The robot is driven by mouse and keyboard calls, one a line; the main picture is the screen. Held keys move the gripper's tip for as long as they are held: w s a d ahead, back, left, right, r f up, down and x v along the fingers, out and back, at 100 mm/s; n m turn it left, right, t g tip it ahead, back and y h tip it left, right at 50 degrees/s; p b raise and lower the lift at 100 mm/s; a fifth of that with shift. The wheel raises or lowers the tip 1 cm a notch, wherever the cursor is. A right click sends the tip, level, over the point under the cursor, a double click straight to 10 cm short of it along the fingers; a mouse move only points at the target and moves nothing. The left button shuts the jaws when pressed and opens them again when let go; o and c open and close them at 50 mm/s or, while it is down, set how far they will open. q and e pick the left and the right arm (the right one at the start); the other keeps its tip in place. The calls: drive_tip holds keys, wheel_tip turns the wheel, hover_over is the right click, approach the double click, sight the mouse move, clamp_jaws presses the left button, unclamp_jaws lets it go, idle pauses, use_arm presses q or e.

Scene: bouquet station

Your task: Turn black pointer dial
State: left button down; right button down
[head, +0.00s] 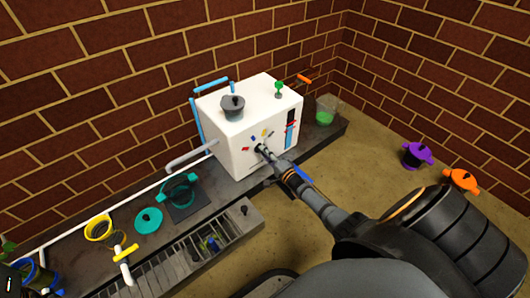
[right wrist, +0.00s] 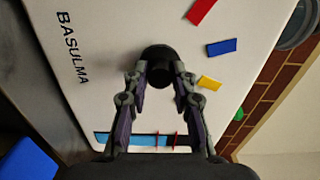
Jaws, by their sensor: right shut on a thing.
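The black pointer dial (right wrist: 155,62) sticks out from the front of a white box (head: 236,157), amid small red, blue and yellow marks. My right gripper (head: 266,152) reaches the box front from the lower right and mostly hides the dial in the head view. In the right wrist view my right gripper (right wrist: 160,72) has its two fingertips on either side of the dial, shut on it. Which way the dial's pointer faces cannot be told. My left gripper does not show.
A grey lidded pot (head: 232,107) and a green knob (head: 278,89) are on the box top. A glass with green contents (head: 326,109) stands at its right. A teal pot (head: 178,190), teal lid (head: 148,220) and yellow pot (head: 101,229) are to the left. An open drawer (head: 245,210) juts out below.

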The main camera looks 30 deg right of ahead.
drive_tip(key=shift+m+p, duration=0.5)
drive_tip(key=shift+m, duration=2.7)
drive_tip(key=c, duration=1.1)
unclamp_jaws()
drive_tip(key=s, duration=0.8)
drive_tip(key=s+d, duration=0.1)
drive_tip(key=s, duration=0.3)
